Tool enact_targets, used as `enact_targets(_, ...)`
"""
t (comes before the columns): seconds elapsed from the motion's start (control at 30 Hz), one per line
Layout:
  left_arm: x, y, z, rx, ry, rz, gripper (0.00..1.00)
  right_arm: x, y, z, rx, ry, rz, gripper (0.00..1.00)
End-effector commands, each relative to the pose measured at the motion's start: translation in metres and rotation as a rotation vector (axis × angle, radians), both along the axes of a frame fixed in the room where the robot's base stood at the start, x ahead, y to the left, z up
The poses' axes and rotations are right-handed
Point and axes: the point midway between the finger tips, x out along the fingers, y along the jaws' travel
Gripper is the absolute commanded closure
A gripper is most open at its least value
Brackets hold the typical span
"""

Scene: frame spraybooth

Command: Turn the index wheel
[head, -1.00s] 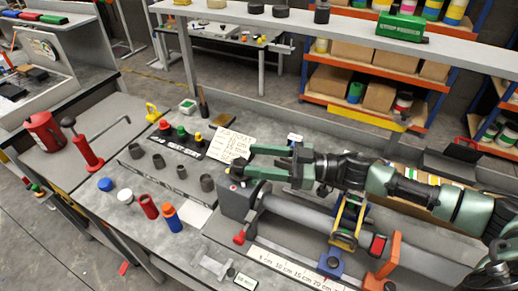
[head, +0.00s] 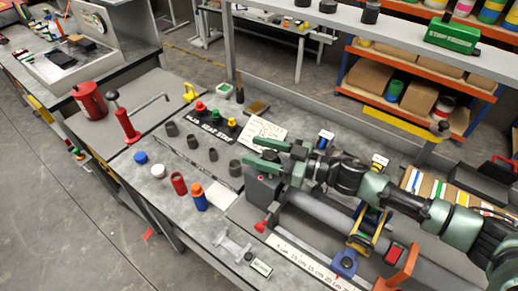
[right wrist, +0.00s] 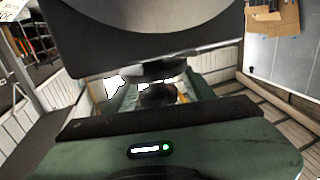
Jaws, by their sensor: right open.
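My right gripper (head: 259,153) is open and empty in the head view, just above the grey end block (head: 264,188) of a bench fixture with a long grey tube. Its fingers point left, and I see no contact. I cannot clearly make out an index wheel; it may be hidden behind the gripper or arm. A small red knob (head: 260,227) sticks out low at the block's front. In the right wrist view, my green gripper body (right wrist: 160,152) fills the bottom, and a large dark part with a grey round face crosses the top. My left gripper is not in view.
A white scale strip (head: 300,262) runs along the fixture's front. A white card (head: 268,133) lies behind the gripper. A shelf with a green box (head: 453,34) is behind.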

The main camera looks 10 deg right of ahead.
Motion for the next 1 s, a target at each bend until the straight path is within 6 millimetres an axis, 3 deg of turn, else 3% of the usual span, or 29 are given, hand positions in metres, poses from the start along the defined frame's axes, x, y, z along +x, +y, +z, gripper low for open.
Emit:
enact_targets(0.1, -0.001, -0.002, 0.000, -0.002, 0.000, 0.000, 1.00, 0.000, 0.000, 0.000, 0.000, 0.000, 0.000, 0.46)
enact_targets(0.3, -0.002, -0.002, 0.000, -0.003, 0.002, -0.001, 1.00, 0.000, 0.000, 0.000, 0.000, 0.000, 0.000, 1.00)
enact_targets(0.67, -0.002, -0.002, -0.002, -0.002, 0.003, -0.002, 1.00, 0.000, 0.000, 0.000, -0.002, -0.001, 0.051, 1.00)
enact_targets(1.0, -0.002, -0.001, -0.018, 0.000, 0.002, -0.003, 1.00, -0.005, 0.002, -0.003, -0.004, -0.005, 0.289, 1.00)
